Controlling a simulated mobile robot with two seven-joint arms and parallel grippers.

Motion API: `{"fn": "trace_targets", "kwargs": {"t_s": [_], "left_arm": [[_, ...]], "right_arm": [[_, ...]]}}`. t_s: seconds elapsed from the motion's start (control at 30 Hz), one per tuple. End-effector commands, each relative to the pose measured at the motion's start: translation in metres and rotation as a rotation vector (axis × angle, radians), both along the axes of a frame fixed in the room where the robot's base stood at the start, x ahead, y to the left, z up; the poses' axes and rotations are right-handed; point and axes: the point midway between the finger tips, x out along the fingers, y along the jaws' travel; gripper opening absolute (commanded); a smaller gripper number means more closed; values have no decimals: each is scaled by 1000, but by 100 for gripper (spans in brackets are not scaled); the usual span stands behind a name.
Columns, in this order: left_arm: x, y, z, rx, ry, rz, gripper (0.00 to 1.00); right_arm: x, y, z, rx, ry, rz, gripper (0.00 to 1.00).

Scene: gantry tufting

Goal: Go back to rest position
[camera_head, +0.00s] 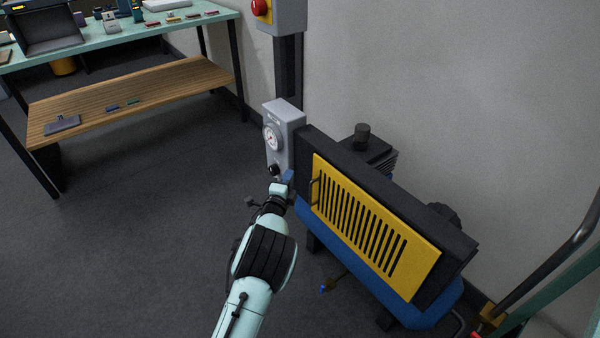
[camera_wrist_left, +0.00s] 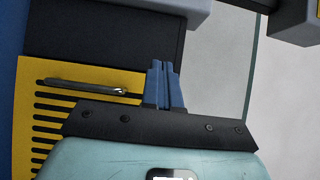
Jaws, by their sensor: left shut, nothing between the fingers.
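My left arm comes up from the bottom of the head view. Its left gripper (camera_head: 288,177) is at the left end of a machine with a yellow slotted panel (camera_head: 358,235), just below a grey gauge box (camera_head: 286,118). In the left wrist view the blue fingers of the left gripper (camera_wrist_left: 163,68) are together with nothing between them. The yellow panel (camera_wrist_left: 70,125) and its metal handle (camera_wrist_left: 85,86) lie beside and behind them. I cannot tell whether the fingers touch the machine. My right gripper is not in view.
A red button box (camera_head: 273,12) is on a dark post above the gauge box. A workbench (camera_head: 120,37) with several items and a wooden lower shelf (camera_head: 160,88) stands at the upper left. The grey floor (camera_head: 130,240) to the left is clear. A wall is behind the machine.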

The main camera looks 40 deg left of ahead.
Motion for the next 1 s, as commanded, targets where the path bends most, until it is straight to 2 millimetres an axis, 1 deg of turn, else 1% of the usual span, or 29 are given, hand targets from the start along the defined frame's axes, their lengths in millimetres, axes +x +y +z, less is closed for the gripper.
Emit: {"fn": "trace_targets", "kwargs": {"t_s": [0.03,0.1,0.2,0.3,0.43,0.67,0.73,0.77,0.87,0.9,0.97,1.0], "left_arm": [[-13,3,2,-4,3,3,0],[-27,6,1,-2,4,3,0],[-43,9,0,-1,3,4,0],[-53,11,0,-1,2,2,0],[-59,12,-1,-1,3,2,0],[-60,12,-2,-4,3,2,0],[-61,11,-9,-29,10,6,0],[-63,9,-16,-52,16,10,0],[-72,-2,-56,-201,51,35,0],[-78,-10,-78,-288,71,54,0],[-91,-26,-116,-440,104,92,0],[-102,-40,-143,-551,129,122,0]], "right_arm": [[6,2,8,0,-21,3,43],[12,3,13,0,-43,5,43],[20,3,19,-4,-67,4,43],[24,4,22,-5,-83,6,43],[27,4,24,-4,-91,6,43],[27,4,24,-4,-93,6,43],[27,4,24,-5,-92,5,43],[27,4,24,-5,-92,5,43],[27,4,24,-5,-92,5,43],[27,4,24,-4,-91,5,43],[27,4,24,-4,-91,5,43],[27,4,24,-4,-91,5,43]]}}
